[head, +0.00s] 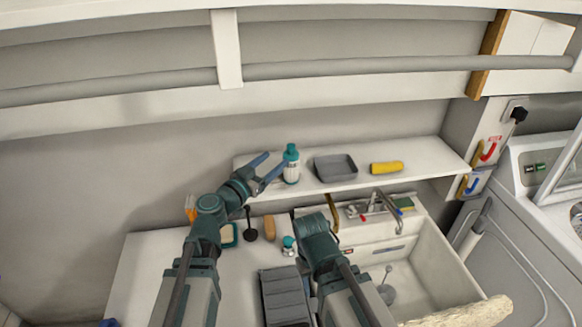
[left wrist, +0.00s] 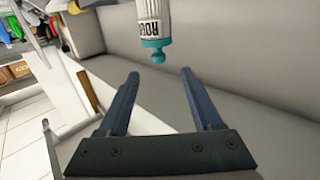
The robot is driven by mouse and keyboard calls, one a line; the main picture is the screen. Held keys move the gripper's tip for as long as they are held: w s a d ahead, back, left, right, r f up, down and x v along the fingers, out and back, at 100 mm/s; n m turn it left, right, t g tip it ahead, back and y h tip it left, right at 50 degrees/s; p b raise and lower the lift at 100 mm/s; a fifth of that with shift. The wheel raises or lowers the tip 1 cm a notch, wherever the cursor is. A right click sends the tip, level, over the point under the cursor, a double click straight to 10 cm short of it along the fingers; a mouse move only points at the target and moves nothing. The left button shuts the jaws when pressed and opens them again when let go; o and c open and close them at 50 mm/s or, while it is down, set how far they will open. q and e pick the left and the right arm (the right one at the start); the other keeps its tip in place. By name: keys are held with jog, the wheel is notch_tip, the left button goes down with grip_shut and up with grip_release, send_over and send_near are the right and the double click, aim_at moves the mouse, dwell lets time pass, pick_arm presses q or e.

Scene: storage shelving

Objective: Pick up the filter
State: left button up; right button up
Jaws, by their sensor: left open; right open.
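A white bottle-shaped cartridge with a teal cap (head: 291,164) stands upright on the white shelf, and it looks like the filter. It also shows in the left wrist view (left wrist: 151,30), with dark lettering on its side. My left gripper (head: 270,166) is open and empty, just left of it. In the left wrist view the open fingers (left wrist: 158,74) point toward it, with a gap between the fingertips and its cap. A smaller white and teal item (head: 288,246) stands on the counter below. My right arm reaches over the counter beside the sink, but its fingers cannot be made out.
A grey tray (head: 336,168) and a yellow roll (head: 386,168) lie on the shelf (head: 420,155) to the right. A brush, a sponge and a grey rack (head: 285,296) are on the counter. A sink (head: 425,275) with a tap is at right. A rail runs above.

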aim_at(288, 149)
pick_arm(q)
jog(key=x, duration=0.7)
jog(key=shift+d, duration=0.1)
jog(key=x, duration=0.5)
jog(key=shift+w+d+r, duration=0.1)
jog(key=shift+r, duration=0.05)
grip_shut()
dwell(1.1)
